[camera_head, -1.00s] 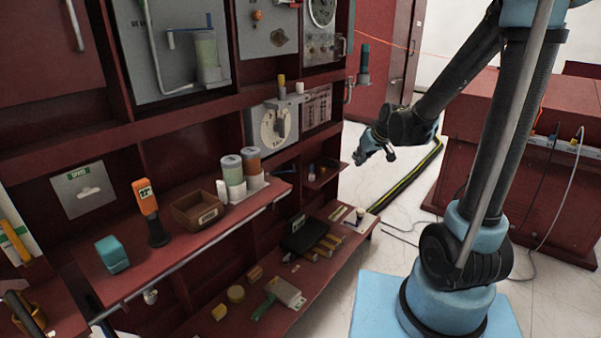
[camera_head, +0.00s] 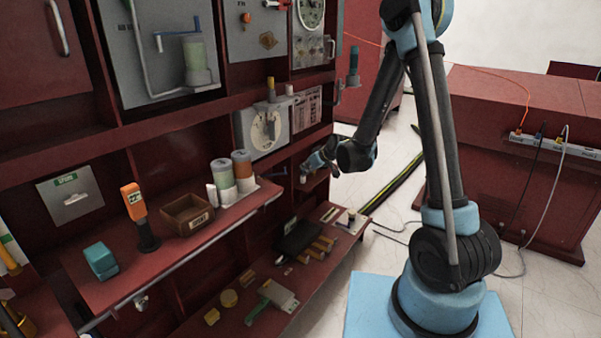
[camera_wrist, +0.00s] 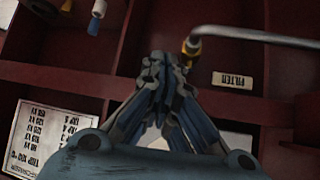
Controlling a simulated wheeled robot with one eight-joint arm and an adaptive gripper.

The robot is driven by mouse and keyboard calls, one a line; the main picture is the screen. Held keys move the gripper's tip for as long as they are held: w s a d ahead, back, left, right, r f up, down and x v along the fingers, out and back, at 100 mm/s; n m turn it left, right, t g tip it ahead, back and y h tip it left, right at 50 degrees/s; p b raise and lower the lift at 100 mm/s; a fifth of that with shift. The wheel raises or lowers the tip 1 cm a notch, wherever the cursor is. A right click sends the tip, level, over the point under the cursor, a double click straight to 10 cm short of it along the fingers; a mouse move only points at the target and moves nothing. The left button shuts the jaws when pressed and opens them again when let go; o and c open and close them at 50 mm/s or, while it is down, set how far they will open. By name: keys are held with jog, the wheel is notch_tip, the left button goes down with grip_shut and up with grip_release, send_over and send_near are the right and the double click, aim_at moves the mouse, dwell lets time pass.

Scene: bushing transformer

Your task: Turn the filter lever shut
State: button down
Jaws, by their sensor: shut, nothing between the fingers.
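In the wrist view, a bent grey metal rod (camera_wrist: 250,35) with a brass fitting (camera_wrist: 190,46) at its left end lies beside an upside-down FILTER label (camera_wrist: 232,80); it looks like the filter lever. My gripper (camera_wrist: 166,62) is shut and empty, its fingertips just left of and below the brass fitting. I cannot tell whether they touch it. In the head view, my gripper (camera_head: 308,168) is small, close to the cabinet below the dial panel (camera_head: 262,130). I cannot make out the rod there.
A red cabinet shelf (camera_head: 180,245) holds a wooden box (camera_head: 187,214), an orange-handled tool (camera_head: 134,202) and jars (camera_head: 222,180). In the wrist view, a printed sheet (camera_wrist: 50,132) is at lower left and a blue-and-white item (camera_wrist: 97,17) at upper left. Open floor (camera_head: 395,190) lies right of the cabinet.

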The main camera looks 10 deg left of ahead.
jog(key=w+a+r+x, duration=0.1)
jog(key=r+x, duration=0.1)
jog(key=x, duration=1)
jog(key=shift+a, duration=0.3)
jog(key=shift+w+a, duration=0.15)
jog(key=shift+a, duration=0.05)
